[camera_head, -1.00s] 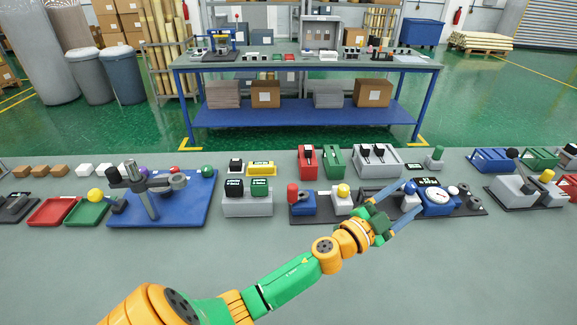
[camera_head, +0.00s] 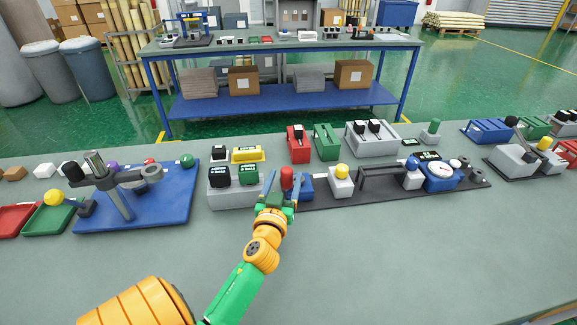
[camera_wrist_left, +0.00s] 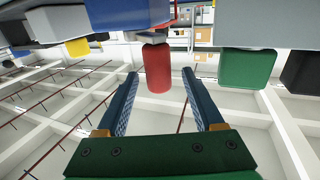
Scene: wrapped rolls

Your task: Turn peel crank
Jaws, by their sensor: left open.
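A peel tester stands on a long black base (camera_head: 385,192), with a blue block (camera_head: 305,187) at its left end and a round white gauge (camera_head: 440,169) at its right. A red knob (camera_head: 287,178), which looks like the crank handle, stands by the blue block. My left gripper (camera_head: 284,192) is open at the red knob, with one finger on each side of it. In the left wrist view the red knob (camera_wrist_left: 157,68) appears between the tips of the open fingers (camera_wrist_left: 159,78), with no clear contact. My right gripper is not in view.
A grey box with black and green buttons (camera_head: 234,195) stands close left of my gripper. A yellow knob (camera_head: 342,171) is to the right. A blue plate with a clamp stand (camera_head: 172,205) lies further left. The table front is clear.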

